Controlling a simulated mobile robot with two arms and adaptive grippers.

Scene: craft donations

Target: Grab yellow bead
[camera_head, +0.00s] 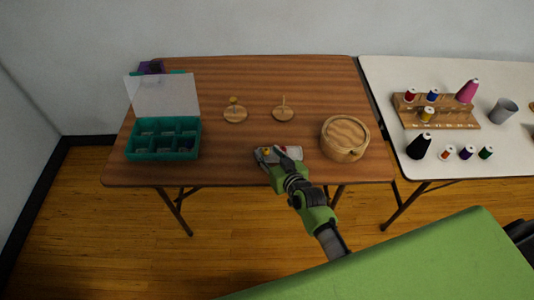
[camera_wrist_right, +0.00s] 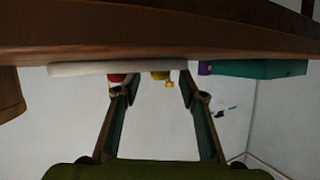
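A yellow bead (camera_head: 266,151) sits on a small pale tray (camera_head: 259,155) near the front edge of the brown table. A red bead (camera_head: 283,148) is beside it, close to my gripper's fingers. My right gripper (camera_head: 279,159) is low at the tray, coming from the front. In the upside-down right wrist view, its two fingers (camera_wrist_right: 161,94) are spread apart with nothing held. The yellow bead (camera_wrist_right: 159,75) shows between the fingertips, and the red bead (camera_wrist_right: 116,78) shows by the left fingertip. Whether the fingers touch either is unclear. My left gripper is out of view.
A teal divided box (camera_head: 163,155) with a raised clear lid stands left. Two round wooden peg stands (camera_head: 235,114) (camera_head: 283,114) are behind the tray; the left one carries something yellow. A round wooden container (camera_head: 344,139) stands close on the right. A white table (camera_head: 390,75) holds thread spools.

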